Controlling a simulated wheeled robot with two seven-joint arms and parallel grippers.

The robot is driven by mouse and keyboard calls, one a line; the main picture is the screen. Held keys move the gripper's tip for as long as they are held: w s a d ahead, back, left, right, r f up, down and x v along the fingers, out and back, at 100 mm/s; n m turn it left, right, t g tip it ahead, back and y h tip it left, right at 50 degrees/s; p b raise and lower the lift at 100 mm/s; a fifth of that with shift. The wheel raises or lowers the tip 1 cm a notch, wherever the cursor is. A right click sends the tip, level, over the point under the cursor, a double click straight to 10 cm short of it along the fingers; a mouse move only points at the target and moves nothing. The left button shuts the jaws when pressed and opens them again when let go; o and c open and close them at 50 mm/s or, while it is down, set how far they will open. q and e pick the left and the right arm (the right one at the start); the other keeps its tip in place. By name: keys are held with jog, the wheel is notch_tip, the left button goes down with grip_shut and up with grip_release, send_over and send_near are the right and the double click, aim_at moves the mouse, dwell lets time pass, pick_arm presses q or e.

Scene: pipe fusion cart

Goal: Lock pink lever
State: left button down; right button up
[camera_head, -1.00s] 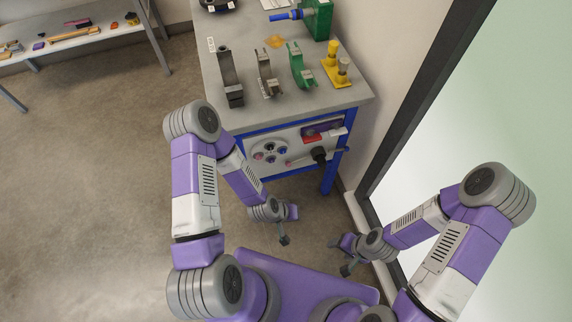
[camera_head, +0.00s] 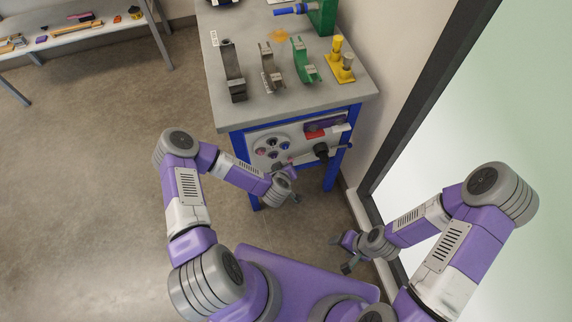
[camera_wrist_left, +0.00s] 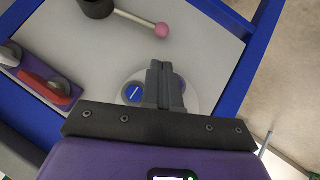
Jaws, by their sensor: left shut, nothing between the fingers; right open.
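The pink lever's pink ball (camera_wrist_left: 162,30) shows at the top of the left wrist view, on a pale rod running left to a black hub (camera_wrist_left: 97,8) on the cart's panel. In the head view this area is small and partly behind my left gripper. My left gripper (camera_wrist_left: 165,68) is shut and empty. In the wrist view its fingertips appear just below the pink ball, with a visible gap in the picture; the depth between them is unclear. My right gripper (camera_head: 336,243) is open and empty, low beside the wall, away from the cart.
The panel also has a purple block with a red lever (camera_wrist_left: 50,88) and a round plate with a blue knob (camera_wrist_left: 133,93). The blue cart frame (camera_wrist_left: 245,60) borders the panel. Clamps (camera_head: 304,62) stand on the grey cart top (camera_head: 280,102). Floor to the left is open.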

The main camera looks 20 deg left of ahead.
aim_at(289, 158)
pick_arm(q)
jog(key=b+x, duration=0.2)
jog(key=x, duration=0.5)
jog(key=shift+w+f+b, duration=0.15)
jog(key=shift+f+b, duration=0.15)
jog(key=shift+b, duration=0.1)
jog(key=shift+w+f, duration=0.35)
jog(key=shift+w, duration=0.2)
jog(key=shift+a, duration=0.2)
